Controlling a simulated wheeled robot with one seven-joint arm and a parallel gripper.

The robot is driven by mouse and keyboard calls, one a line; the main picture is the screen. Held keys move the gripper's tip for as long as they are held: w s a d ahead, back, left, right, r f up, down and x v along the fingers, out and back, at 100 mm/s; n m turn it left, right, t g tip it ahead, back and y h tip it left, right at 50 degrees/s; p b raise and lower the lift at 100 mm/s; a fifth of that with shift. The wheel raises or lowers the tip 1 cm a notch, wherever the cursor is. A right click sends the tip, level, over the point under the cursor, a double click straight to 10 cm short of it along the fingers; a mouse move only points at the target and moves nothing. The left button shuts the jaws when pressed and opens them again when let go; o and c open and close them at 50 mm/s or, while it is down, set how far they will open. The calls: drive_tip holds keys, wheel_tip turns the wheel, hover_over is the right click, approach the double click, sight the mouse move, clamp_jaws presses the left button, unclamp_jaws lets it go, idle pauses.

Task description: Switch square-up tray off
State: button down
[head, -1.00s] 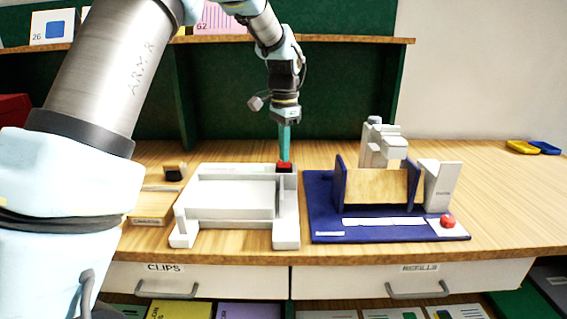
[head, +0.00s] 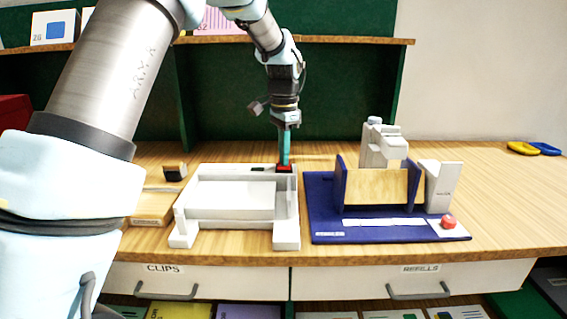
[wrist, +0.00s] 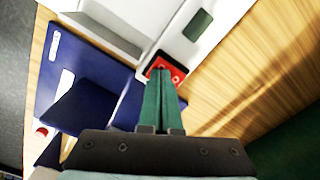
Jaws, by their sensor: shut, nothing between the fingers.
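The white square-up tray (head: 235,196) stands on the table, left of the blue-based device. Its red switch (head: 292,169) sits at the back right corner. The switch also shows in the wrist view (wrist: 177,77), with a pale round mark on its uncovered part. My gripper (head: 285,164) is shut and empty, pointing down. In the wrist view its green fingertips (wrist: 161,72) are at the switch, seemingly touching it, and cover part of it. A dark green patch (wrist: 197,25) lies on the tray's rim beside the switch.
A blue-based device (head: 325,225) with a wooden block and a red button (head: 448,221) stands close on the right. A wooden board (head: 152,207) with a dark-topped block (head: 174,172) is at the left. The table's far right is mostly clear.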

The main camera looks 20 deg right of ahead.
drive_tip(key=shift+r+p, duration=2.9)
drive_tip(key=shift+r, duration=0.6)
drive_tip(key=shift+f, duration=0.1)
drive_tip(key=a+f+n, duration=0.2)
drive_tip(key=a+n, duration=0.5)
drive_tip(key=a, duration=1.2)
drive_tip(key=s+a+f+n, duration=0.1)
drive_tip(key=s+a+n, duration=0.3)
drive_tip(key=a, duration=0.5)
drive_tip(key=s+a+f+n+t, duration=0.1)
drive_tip(key=s+a+f+n, duration=0.1)
drive_tip(key=s+a+n, duration=0.2)
drive_tip(key=s+a, duration=0.3)
drive_tip(key=a, duration=0.1)
drive_tip(key=shift+a+n+t, duration=0.3)
drive_tip(key=shift+a+n, duration=0.05)
drive_tip(key=shift+n, duration=0.05)
drive_tip(key=shift+w+f, duration=0.1)
